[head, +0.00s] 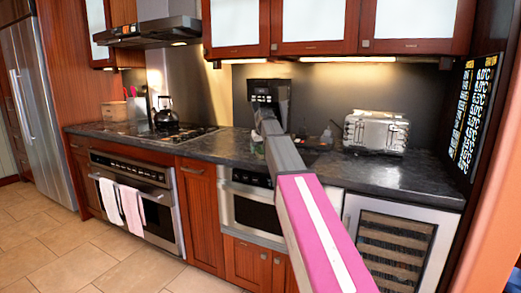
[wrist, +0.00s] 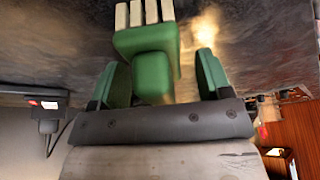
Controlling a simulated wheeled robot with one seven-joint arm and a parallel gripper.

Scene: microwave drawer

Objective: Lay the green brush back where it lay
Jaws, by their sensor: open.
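The green brush (wrist: 148,45) with cream bristles shows at the top middle of the wrist view, against the dark countertop (wrist: 60,40). Its green handle end points toward my palm. My gripper (wrist: 160,68) is open, with one green-padded finger on each side of the brush. A gap shows between each finger and the handle. I cannot tell whether the brush rests fully on the counter.
On the counter (head: 420,180) in the head view, a toaster (head: 376,132) stands right of my arm and a black coffee maker (head: 268,90) behind it. A kettle (head: 166,114) sits on the stove at left. Free counter lies in front of the toaster.

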